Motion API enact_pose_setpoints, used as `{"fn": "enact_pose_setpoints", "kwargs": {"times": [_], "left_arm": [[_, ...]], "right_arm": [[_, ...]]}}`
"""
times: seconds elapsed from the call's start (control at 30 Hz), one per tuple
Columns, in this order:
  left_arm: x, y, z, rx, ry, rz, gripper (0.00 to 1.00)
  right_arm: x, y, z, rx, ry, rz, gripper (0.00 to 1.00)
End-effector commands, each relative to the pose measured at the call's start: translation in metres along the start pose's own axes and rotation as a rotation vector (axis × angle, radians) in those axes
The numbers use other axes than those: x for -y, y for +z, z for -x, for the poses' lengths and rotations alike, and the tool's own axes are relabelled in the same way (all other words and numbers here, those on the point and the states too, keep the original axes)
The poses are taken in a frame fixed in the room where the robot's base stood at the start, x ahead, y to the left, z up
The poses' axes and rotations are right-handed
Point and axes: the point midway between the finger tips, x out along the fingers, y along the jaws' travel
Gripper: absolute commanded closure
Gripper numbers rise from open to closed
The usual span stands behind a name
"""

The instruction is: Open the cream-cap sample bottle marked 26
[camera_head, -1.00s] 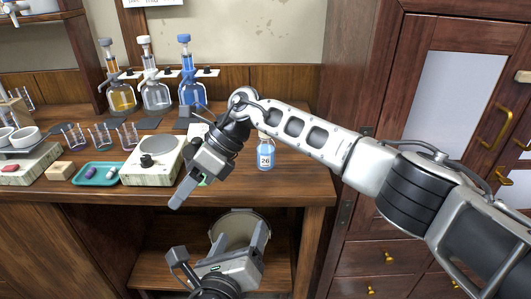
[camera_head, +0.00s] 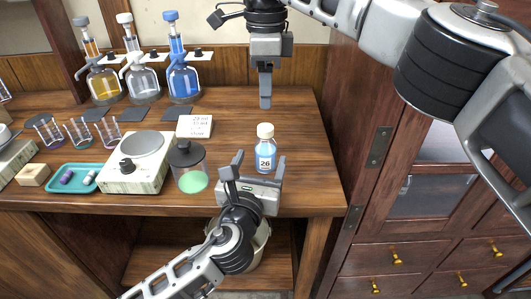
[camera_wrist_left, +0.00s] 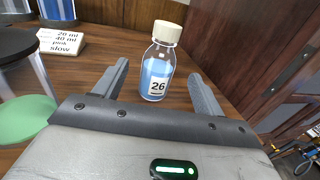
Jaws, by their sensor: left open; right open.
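The cream-cap bottle marked 26 (camera_head: 265,150) stands upright on the wooden bench, with blue liquid inside and its cream cap on. It also shows in the left wrist view (camera_wrist_left: 158,72). My left gripper (camera_head: 256,165) is open at the bench's front edge, its fingers pointing at the bottle. In the left wrist view the bottle stands between and just beyond the two fingertips, apart from both. My right gripper (camera_head: 265,98) points down above the bench, behind and above the bottle; its fingers overlap edge-on, and it holds nothing visible.
A teal tray (camera_head: 72,190) lies further left. Flasks with yellow, clear and blue contents stand behind. The bench right of the bottle is clear.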

Motion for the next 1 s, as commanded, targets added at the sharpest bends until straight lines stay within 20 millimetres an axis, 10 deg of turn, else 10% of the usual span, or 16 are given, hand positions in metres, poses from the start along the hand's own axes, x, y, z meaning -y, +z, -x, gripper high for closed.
{"fn": "enact_pose_setpoints", "kwargs": {"times": [0.4, 0.83, 1.0], "left_arm": [[0.000, 0.001, -0.069, 0.001, 0.001, 0.001, 0.30], [0.000, 0.000, -0.079, 0.000, 0.001, 0.002, 0.30], [0.000, 0.000, -0.079, 0.000, 0.001, 0.001, 0.72]], "right_arm": [[0.000, 0.000, 0.000, 0.001, 0.000, 0.000, 0.52], [0.000, 0.000, 0.000, 0.001, 0.000, 0.000, 0.52], [0.000, 0.000, 0.000, 0.001, 0.000, 0.000, 0.52]]}}
